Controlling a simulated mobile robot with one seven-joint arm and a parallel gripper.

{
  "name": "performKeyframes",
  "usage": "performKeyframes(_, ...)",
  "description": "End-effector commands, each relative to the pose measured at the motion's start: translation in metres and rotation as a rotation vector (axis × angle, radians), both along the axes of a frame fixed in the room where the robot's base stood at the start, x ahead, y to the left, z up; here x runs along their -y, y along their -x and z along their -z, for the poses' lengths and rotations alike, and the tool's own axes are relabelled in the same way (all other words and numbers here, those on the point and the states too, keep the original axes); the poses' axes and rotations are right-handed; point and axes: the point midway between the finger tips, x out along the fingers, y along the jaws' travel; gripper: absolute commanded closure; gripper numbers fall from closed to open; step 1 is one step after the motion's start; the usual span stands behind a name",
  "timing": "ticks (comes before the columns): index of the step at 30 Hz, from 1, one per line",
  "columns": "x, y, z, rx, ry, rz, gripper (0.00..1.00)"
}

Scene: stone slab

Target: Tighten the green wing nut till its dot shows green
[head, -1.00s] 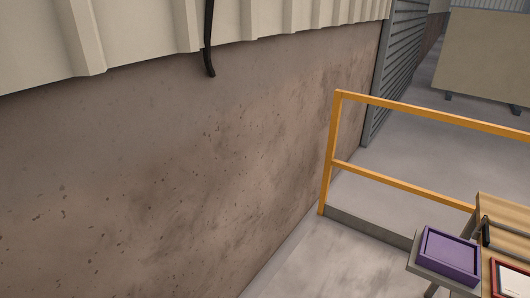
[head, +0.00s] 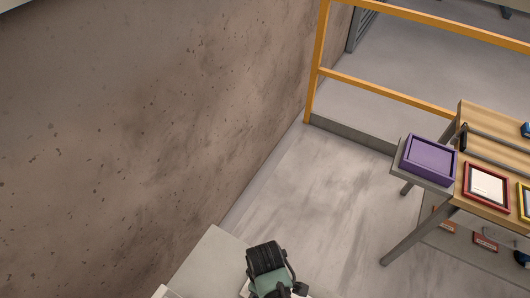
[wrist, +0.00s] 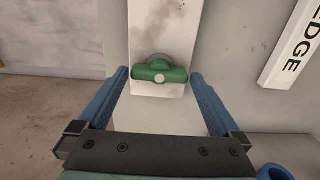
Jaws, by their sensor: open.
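In the wrist view the green wing nut (wrist: 176,74) sits on a pale upright strip, with its wings lying roughly level across the picture. A whitish dot shows at its middle; I see no green on the dot. A grey round edge shows behind the nut. My gripper (wrist: 158,76) is open, with one blue finger on each side of the nut. Gaps show between the fingers and the wings in the picture, and nothing is held. The depth between fingertips and nut is hard to tell. The nut cannot be made out in the head view.
A white sign (wrist: 292,45) reading "EDGE" is right of the nut, and a blue ring (wrist: 275,172) is at the lower right. In the head view, a wooden table (head: 483,120) with a purple tray (head: 429,158) beside it stands right, before a yellow railing (head: 390,94).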

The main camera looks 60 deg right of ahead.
Motion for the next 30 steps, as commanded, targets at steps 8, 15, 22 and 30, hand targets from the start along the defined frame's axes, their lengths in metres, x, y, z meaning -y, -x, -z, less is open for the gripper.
performKeyframes(8,0.0001,-0.0001,0.0137,0.0,0.001,0.0,0.0)
performKeyframes(15,0.0002,-0.0002,0.0137,0.001,0.001,0.0,0.04)
performKeyframes(22,0.0001,-0.0003,0.0135,0.001,0.001,0.0,0.45)
performKeyframes(30,0.0,-0.0003,0.013,0.001,0.0,0.007,0.63)
